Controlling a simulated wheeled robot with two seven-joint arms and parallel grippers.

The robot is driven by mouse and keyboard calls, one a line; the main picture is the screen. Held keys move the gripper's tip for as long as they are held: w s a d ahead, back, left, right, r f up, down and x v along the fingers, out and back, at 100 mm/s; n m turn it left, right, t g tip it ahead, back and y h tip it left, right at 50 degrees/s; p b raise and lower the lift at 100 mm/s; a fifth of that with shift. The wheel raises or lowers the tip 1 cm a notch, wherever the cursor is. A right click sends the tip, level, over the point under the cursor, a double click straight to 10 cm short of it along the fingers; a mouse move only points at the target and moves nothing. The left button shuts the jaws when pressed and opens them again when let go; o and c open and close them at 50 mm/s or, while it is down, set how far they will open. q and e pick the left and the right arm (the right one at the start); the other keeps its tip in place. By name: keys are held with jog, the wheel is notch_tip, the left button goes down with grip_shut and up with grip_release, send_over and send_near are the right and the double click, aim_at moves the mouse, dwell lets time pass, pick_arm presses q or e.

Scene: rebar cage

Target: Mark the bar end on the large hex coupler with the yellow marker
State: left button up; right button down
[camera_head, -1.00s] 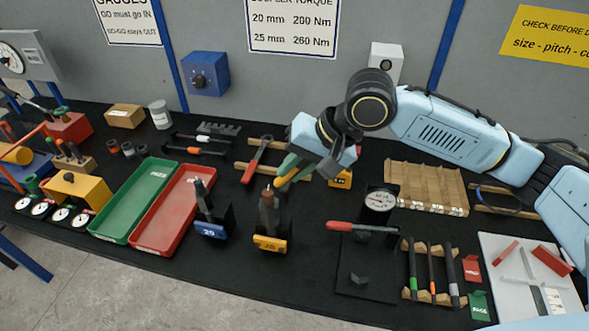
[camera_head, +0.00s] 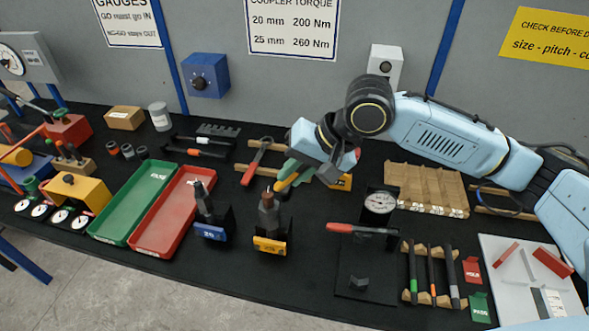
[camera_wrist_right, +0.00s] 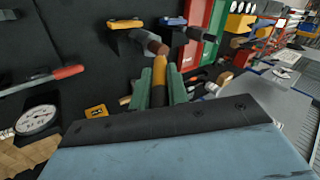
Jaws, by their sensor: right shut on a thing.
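My right gripper (camera_head: 290,175), with green fingers, is shut on the yellow marker (camera_head: 286,182). In the right wrist view the marker (camera_wrist_right: 160,72) sits between both fingers (camera_wrist_right: 160,85). The large dark hex coupler (camera_head: 268,212) stands upright in a holder with a yellow front (camera_head: 270,246). A reddish-brown bar end (camera_wrist_right: 157,47) shows at its top in the wrist view. The marker's tip is right by this end; I cannot tell whether they touch. No mark is discernible. My left gripper is not in view.
A slimmer coupler (camera_head: 203,205) stands in a blue-fronted holder (camera_head: 210,233) to the left. Red (camera_head: 160,240) and green (camera_head: 110,233) trays lie beyond it. A red-handled tool (camera_head: 352,228) and a dial gauge (camera_head: 379,202) are to the right. Dark mat is clear in front of the holders.

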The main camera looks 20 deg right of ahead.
jog(key=shift+f, duration=1.9)
dwell(0.4)
